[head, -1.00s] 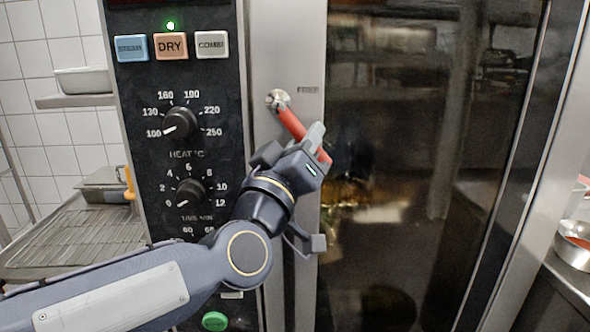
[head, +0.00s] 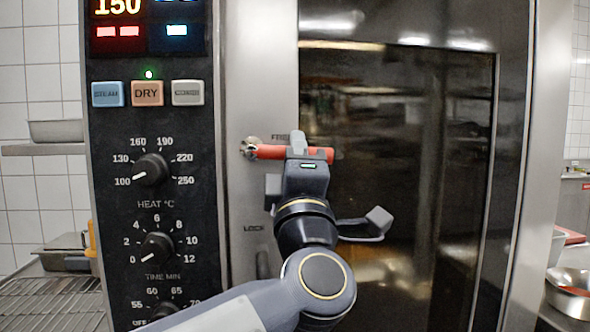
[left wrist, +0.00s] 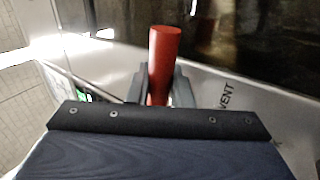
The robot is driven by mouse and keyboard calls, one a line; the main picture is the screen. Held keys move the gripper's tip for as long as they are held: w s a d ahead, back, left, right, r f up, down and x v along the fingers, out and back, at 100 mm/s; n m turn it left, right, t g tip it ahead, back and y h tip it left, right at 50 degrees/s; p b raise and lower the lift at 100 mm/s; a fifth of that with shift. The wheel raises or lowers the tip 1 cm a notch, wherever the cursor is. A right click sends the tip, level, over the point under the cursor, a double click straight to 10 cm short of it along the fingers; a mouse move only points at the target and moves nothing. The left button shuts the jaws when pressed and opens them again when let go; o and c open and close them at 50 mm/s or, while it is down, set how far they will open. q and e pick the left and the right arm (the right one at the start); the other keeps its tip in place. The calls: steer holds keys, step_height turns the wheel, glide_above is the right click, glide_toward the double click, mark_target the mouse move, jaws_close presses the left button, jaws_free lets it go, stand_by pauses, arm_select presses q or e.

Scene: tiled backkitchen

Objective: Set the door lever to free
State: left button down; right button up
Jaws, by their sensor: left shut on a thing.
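The door lever (head: 268,152) is a red bar on a metal pivot at its left end, on the steel frame of the oven door. It lies about level, pointing right, just below the partly covered "FREE" label (head: 279,137). The "LOCK" label (head: 254,228) is lower on the frame. My left gripper (head: 298,152) is shut on the red lever near its outer half, with the lever's end showing to the right. In the left wrist view the red lever (left wrist: 164,62) stands between the fingers. My right gripper is not in view.
The black control panel (head: 150,205) with knobs and buttons is left of the lever. The dark glass door (head: 400,150) is behind and right. A wire rack (head: 50,302) stands at lower left and a metal bowl (head: 572,292) at right.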

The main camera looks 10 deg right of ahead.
arm_select(q)
steer(key=shift+r+n+y, duration=0.25)
steer(key=shift+n+y, duration=0.35)
steer(key=shift+n, duration=0.2)
steer(key=shift+a+r, duration=0.1)
steer(key=c, duration=1.6)
jaws_free()
steer(key=shift+w, duration=0.1)
